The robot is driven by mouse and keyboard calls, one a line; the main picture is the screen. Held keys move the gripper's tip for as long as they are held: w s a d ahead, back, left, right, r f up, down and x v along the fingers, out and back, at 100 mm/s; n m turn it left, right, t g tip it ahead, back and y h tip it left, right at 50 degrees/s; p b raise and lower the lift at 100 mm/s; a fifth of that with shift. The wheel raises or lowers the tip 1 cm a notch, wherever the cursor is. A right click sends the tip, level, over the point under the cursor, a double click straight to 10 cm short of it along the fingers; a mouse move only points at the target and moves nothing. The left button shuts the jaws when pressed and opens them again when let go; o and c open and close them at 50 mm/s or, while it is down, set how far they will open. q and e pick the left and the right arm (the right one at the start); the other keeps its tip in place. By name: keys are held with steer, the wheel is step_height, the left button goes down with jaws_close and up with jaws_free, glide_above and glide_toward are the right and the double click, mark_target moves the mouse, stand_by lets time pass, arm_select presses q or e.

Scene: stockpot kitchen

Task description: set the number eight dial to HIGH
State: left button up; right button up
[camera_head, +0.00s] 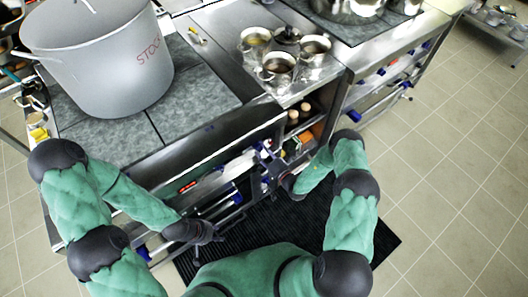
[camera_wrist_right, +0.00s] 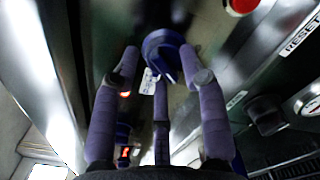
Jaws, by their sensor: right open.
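In the right wrist view a round blue dial (camera_wrist_right: 160,42) sits on the metal panel, with a small white label (camera_wrist_right: 150,82) beside it. No number can be read, so I cannot tell whether it is number eight. My right gripper (camera_wrist_right: 162,72) is open, its purple fingers spread on both sides of the dial; contact is unclear. In the head view my right gripper (camera_head: 270,168) is at the stove front, where the dial is too small to make out. My left gripper (camera_head: 215,232) hangs low in front of the stove, its fingers too small to judge.
The panel has a red button (camera_wrist_right: 241,4), a RESET label (camera_wrist_right: 301,35), a black knob (camera_wrist_right: 265,113) and a gauge (camera_wrist_right: 309,100). A large stockpot (camera_head: 97,60) stands on the stove top. Several small pots (camera_head: 277,70) stand right of it. A black mat (camera_head: 290,225) lies below.

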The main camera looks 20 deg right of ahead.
steer(key=v, duration=1.2)
steer(key=shift+a, duration=0.1)
